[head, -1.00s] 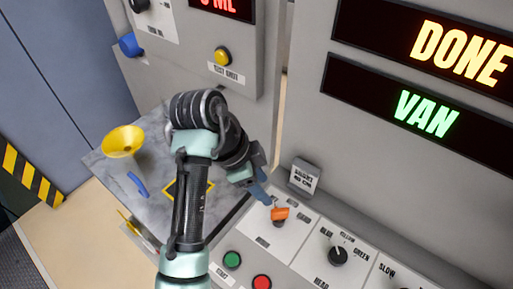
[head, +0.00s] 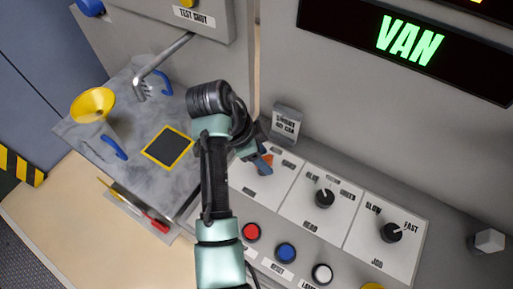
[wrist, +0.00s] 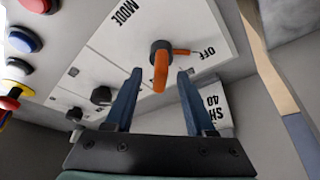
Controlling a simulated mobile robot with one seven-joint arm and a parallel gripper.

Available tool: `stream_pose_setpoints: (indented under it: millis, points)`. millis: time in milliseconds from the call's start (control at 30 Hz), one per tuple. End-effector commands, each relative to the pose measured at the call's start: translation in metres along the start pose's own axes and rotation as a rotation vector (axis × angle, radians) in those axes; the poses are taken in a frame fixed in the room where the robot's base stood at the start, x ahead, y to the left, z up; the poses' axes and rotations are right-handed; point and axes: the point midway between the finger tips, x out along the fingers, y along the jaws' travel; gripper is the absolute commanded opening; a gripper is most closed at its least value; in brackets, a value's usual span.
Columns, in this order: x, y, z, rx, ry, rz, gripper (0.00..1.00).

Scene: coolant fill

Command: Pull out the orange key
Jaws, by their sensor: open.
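The orange key (wrist: 160,72) sits in a dark round switch on a white panel marked MODE and OFF. A thin orange pointer at its base is turned toward OFF. In the head view the key (head: 265,161) shows only in part beside my gripper (head: 252,152), whose fingers are partly hidden by the arm. In the wrist view my gripper (wrist: 159,74) is open, with one blue finger on each side of the key's orange grip. Gaps show between the grip and both fingers.
A knob (head: 325,198) and another knob (head: 391,232) lie right of the key. Red (head: 251,232) and blue (head: 286,253) buttons sit below. A small labelled box (head: 286,122) stands behind the key. A yellow funnel (head: 92,104) is on the grey bench at left.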

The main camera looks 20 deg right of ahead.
Motion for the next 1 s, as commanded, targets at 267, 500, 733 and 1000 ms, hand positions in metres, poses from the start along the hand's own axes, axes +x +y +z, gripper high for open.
stream_pose_setpoints:
  millis: [267, 500, 733, 1000]
  points:
    - [0.0069, 0.0005, -0.0001, 0.001, 0.0, 0.001, 0.55]
    - [0.0065, 0.0003, -0.0001, 0.001, 0.0, 0.001, 0.32]
    - [0.0063, 0.0002, -0.0001, 0.001, 0.0, 0.0, 0.0]
    - [0.0061, 0.0002, -0.0001, 0.001, 0.0, 0.0, 0.0]
